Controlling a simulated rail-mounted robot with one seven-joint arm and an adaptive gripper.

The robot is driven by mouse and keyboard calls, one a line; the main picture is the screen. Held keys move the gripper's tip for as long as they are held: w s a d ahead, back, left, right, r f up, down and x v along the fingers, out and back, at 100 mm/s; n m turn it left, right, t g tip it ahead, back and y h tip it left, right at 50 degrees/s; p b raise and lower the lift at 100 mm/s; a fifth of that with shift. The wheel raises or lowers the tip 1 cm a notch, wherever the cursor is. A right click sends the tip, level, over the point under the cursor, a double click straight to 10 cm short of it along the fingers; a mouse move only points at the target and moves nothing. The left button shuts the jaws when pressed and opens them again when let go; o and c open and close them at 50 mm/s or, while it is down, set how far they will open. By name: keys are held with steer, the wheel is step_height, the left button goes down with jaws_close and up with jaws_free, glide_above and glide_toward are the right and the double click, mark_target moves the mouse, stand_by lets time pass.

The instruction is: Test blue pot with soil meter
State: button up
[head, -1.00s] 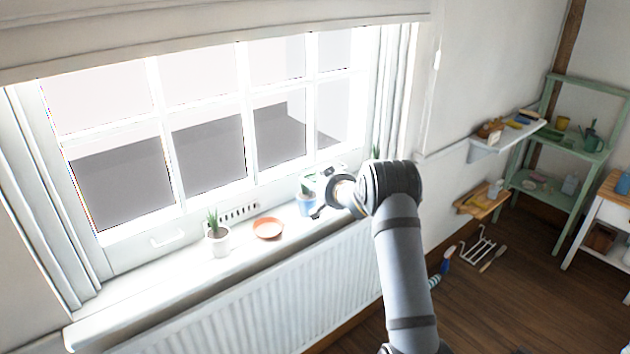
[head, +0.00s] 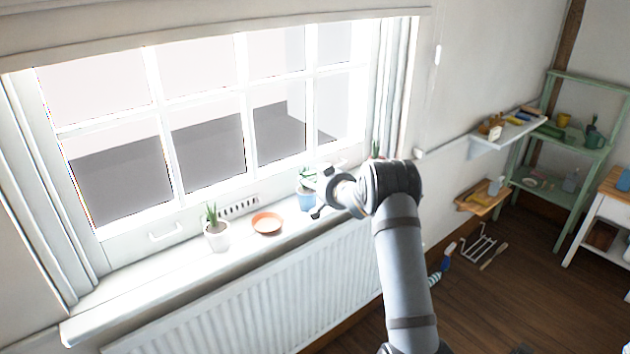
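The blue pot (head: 306,202) with a green plant stands on the windowsill, left of my arm's end. My gripper (head: 318,192) is at the pot's right side, partly turned away and overlapping it in the picture. A dark finger-like tip shows low, just right of the pot. I cannot tell whether the gripper touches the pot, nor whether it is open or shut. A small pale, greenish shape shows above the pot by the gripper, too small to name. I cannot make out the soil meter for sure.
An orange saucer (head: 267,222) and a white pot (head: 216,236) with a spiky plant stand further left on the windowsill (head: 130,290). The window is close behind. A radiator (head: 250,300) is below. A wall shelf (head: 505,136) and a green rack (head: 570,155) are right.

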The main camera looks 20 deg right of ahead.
steer(key=shift+o, duration=1.3)
steer(key=shift+s, duration=0.1)
steer(key=v, duration=1.2)
steer(key=x, duration=1.2)
steer(key=shift+w, duration=0.2)
steer(key=shift+s+r+p, duration=0.15)
steer(key=shift+r+p, duration=0.25)
steer(key=shift+r, duration=0.05)
steer(key=shift+f, duration=0.15)
